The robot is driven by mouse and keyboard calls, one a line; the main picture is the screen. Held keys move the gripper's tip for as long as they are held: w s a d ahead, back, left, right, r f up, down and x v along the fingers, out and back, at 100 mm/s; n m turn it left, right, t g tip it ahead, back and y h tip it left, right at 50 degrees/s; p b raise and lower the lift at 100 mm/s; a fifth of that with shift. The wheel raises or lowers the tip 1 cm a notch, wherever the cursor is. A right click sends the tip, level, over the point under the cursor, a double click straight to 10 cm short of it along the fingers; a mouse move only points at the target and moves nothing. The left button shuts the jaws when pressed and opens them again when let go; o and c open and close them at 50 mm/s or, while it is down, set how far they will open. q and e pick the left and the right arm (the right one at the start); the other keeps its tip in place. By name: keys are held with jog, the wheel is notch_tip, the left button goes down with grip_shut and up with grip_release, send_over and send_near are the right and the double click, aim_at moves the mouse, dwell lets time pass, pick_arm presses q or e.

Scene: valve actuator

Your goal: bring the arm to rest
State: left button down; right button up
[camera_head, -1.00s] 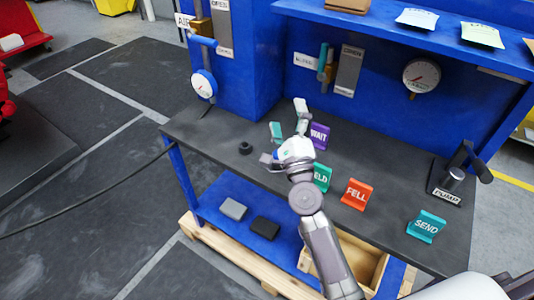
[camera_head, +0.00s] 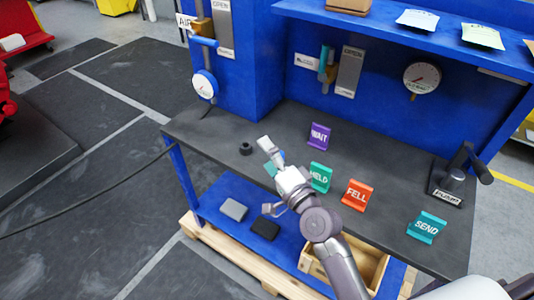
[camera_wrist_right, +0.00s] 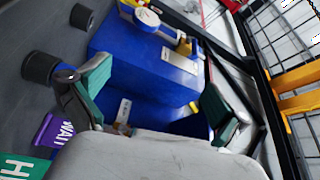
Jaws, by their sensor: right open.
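My right arm reaches up from the bottom of the head view over the dark bench (camera_head: 395,215). Its gripper (camera_head: 268,178) is above the bench's front edge, left of the teal HELD sign (camera_head: 320,177). In the right wrist view the gripper's two green-padded fingers (camera_wrist_right: 155,95) stand wide apart with nothing between them. A black round knob (camera_head: 245,149) sits on the bench beyond the gripper; it also shows near the left finger in the wrist view (camera_wrist_right: 42,66). My left gripper is not seen.
On the bench stand a purple WAIT sign (camera_head: 319,136), an orange FELL sign (camera_head: 357,195), a teal SEND sign (camera_head: 426,227) and a black lever device (camera_head: 455,178). Grey (camera_head: 233,209) and black blocks (camera_head: 265,228) lie on the lower shelf.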

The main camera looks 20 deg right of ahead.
jog(key=s+a+f+n+g, duration=0.2)
jog(key=s+f+n+g, duration=0.5)
jog(key=s+f+n, duration=0.3)
jog(key=s+d+f+n+g+h, duration=0.2)
jog(key=s+d+f+g+h, duration=0.15)
jog(key=s, duration=0.55)
jog(key=s+d+f+n+g+h, duration=0.2)
jog(key=s+d+g, duration=0.25)
jog(key=s, duration=0.35)
notch_tip(320, 180, down, 25)
jog(key=s, duration=0.2)
jog(key=s+d+f+g, duration=0.1)
jog(key=s+d+f, duration=0.1)
jog(key=s+f, duration=0.6)
jog(key=s+d+f+g, duration=0.1)
jog(key=s+d+f, duration=0.1)
jog(key=s+f, duration=0.7)
jog(key=shift+f+n, duration=0.4)
